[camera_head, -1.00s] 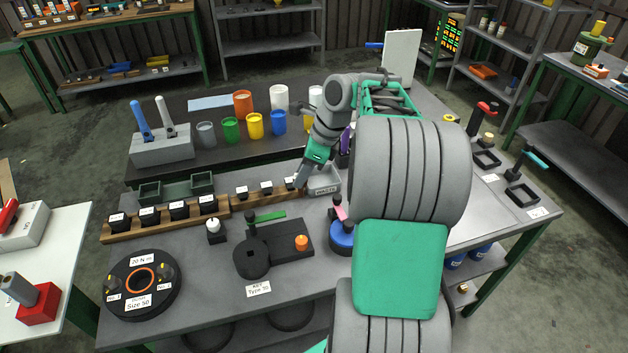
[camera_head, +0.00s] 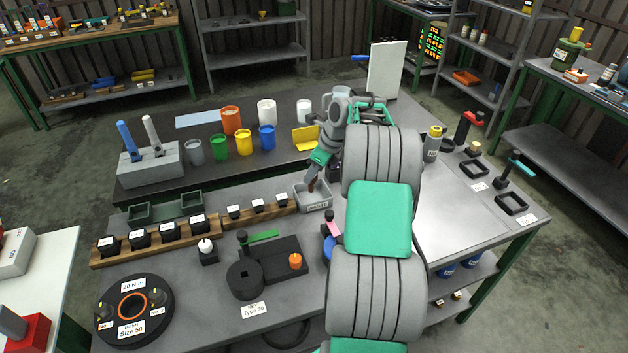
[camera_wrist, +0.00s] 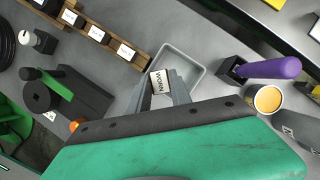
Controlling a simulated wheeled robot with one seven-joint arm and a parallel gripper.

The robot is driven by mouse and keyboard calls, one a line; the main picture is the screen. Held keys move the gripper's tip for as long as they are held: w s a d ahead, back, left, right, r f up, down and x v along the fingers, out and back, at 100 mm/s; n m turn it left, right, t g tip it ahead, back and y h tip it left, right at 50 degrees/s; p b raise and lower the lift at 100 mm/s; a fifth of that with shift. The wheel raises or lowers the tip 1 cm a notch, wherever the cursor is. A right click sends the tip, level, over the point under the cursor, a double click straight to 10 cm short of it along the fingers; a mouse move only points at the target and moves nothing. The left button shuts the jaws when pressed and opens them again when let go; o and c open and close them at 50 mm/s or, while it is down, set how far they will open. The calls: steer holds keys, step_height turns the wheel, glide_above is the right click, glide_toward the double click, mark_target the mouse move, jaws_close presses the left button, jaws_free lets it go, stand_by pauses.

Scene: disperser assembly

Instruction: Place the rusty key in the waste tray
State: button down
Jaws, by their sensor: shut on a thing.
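My gripper (camera_head: 313,183) is over the grey waste tray (camera_head: 327,206) in the head view. It is shut on a small piece with a reddish-brown part (camera_head: 311,187), which I take to be the rusty key. In the wrist view, a white label reading "WORN" (camera_wrist: 162,82) shows between my fingertips (camera_wrist: 164,92). The rest of the held key is hidden there. The shallow waste tray (camera_wrist: 196,85) lies just beyond the fingertips. I cannot tell whether the key touches the tray floor.
A wooden rack (camera_head: 245,219) with labelled black blocks stands left of the tray. A purple-handled tool (camera_wrist: 268,68) and a cup with orange-yellow contents (camera_wrist: 267,99) stand right of it in the wrist view. Coloured cups, including a blue one (camera_head: 267,137), stand behind.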

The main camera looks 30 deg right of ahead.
steer(key=f, duration=0.2)
steer(key=w+d+f+p, duration=0.1)
steer(key=f, duration=0.1)
steer(key=w+d+f, duration=0.1)
steer(key=f, duration=0.1)
steer(key=shift+s+a, duration=0.1)
steer(key=c, duration=1.6)
jaws_free()
steer(key=shift+f, duration=0.15)
steer(key=o, duration=0.4)
steer(key=shift+o, duration=0.2)
